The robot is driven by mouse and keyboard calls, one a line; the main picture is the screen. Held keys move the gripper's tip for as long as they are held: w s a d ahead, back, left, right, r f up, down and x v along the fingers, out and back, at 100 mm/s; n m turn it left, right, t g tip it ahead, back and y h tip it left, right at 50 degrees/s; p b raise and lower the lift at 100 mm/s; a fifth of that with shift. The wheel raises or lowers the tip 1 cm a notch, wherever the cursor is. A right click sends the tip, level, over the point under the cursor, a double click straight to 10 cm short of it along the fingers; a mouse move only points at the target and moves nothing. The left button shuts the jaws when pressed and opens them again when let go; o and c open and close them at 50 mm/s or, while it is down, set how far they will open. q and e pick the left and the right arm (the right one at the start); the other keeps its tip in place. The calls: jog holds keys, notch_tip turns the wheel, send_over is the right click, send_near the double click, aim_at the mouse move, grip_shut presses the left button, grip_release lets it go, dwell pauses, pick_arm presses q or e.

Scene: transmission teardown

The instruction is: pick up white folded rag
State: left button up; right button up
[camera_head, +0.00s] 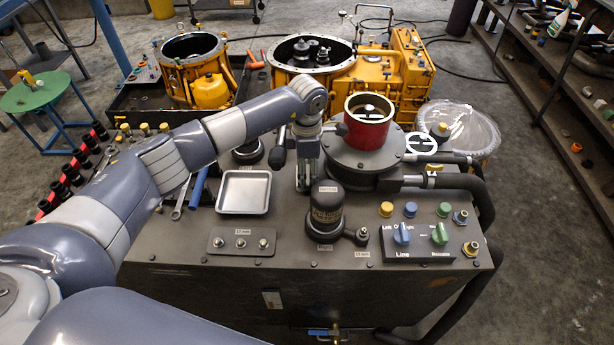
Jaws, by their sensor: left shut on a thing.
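My left arm reaches in from the left, and its gripper (304,184) points down over the grey machine top, between the metal tray and the red cylinder. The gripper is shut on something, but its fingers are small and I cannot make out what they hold. I cannot pick out a white folded rag anywhere in this view. My right gripper is not in view.
A shallow metal tray (222,192) lies left of the gripper. A black filter-like cylinder (326,208) stands in front of it. A red cylinder (368,132) stands behind right. Knobs on a control panel (420,243) are at right. Yellow housings (393,72) stand behind.

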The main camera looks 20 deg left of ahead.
aim_at(307, 174)
pick_arm(q)
jog(key=shift+r, duration=0.55)
notch_tip(307, 174, up, 17)
jog(key=b, duration=0.4)
jog(key=shift+o, duration=0.5)
